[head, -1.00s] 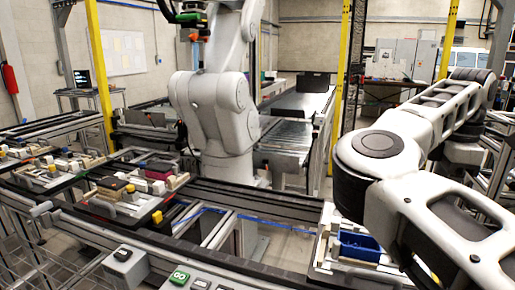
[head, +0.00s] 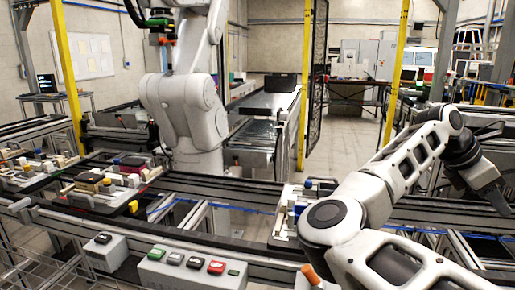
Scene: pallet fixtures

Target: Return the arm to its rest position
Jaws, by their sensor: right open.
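My right arm (head: 400,170) comes in from the bottom right, white with dark joints. It bends at the elbow and reaches out to the right over the conveyor frame. My right gripper (head: 492,192) is dark and hangs at the right edge, its fingers pointing down and to the right. It is open, and I see nothing held in it. My left gripper is not in view.
A white industrial robot (head: 190,110) stands behind the conveyor rails. Pallets with fixtures (head: 95,185) lie at the left. Another fixture (head: 284,222) is partly hidden by my arm. A button box (head: 190,268) sits at the front.

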